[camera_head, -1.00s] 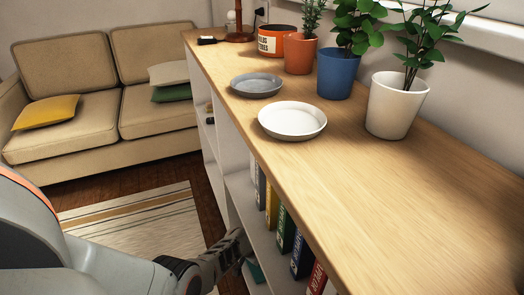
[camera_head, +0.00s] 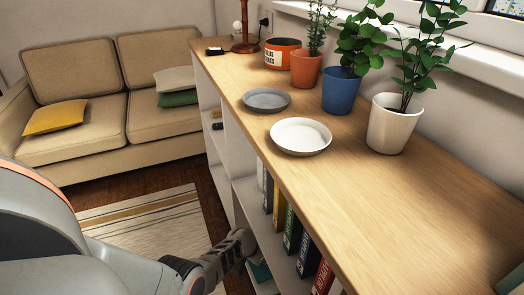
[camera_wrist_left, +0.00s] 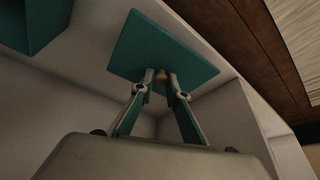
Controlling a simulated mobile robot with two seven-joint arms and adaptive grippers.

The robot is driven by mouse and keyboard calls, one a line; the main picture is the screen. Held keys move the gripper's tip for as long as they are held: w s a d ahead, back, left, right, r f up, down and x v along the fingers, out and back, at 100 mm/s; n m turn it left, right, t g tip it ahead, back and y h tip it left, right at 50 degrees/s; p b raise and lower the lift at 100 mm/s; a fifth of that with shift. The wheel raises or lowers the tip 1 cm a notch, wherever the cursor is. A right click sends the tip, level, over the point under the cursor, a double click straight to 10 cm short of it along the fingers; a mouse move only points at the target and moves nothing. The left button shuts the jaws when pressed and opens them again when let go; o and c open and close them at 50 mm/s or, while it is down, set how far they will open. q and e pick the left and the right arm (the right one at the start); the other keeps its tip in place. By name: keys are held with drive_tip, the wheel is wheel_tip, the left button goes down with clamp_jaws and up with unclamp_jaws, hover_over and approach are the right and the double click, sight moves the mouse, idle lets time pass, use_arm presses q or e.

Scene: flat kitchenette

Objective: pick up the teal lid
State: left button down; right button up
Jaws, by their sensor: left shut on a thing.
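The teal lid (camera_wrist_left: 150,45) is a flat square plate in the left wrist view, with a small brownish knob (camera_wrist_left: 161,76). My left gripper (camera_wrist_left: 161,78) has its two fingertips closed on the knob from both sides. In the head view my left gripper (camera_head: 240,245) reaches into the lower part of the white shelf unit, beside the books. A teal patch (camera_head: 260,271) shows just below it; I cannot tell there whether it is the lid or a box. My right gripper is out of view.
A teal box (camera_wrist_left: 30,22) is at the upper left of the wrist view, near white shelf walls. Several books (camera_head: 292,230) stand close to my left gripper. The wooden top (camera_head: 350,200) holds a white plate (camera_head: 301,136), a grey plate (camera_head: 266,99) and potted plants.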

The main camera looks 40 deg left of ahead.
sight(256, 267)
use_arm(q)
drive_tip(key=s, duration=0.1)
drive_tip(key=s+r+p, duration=0.1)
drive_tip(key=s, duration=0.1)
use_arm(e)
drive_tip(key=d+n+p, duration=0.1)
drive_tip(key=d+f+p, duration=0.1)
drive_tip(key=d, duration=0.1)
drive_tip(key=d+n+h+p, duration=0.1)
drive_tip(key=p, duration=0.1)
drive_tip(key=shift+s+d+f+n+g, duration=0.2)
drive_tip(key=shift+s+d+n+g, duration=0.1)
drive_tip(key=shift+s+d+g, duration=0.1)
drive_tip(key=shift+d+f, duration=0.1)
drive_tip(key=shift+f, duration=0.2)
use_arm(q)
drive_tip(key=s+f, duration=0.1)
drive_tip(key=s, duration=1.1)
drive_tip(key=shift+s+d, duration=0.3)
drive_tip(key=shift+d, duration=0.05)
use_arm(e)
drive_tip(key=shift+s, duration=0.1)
use_arm(q)
drive_tip(key=shift+f, duration=0.1)
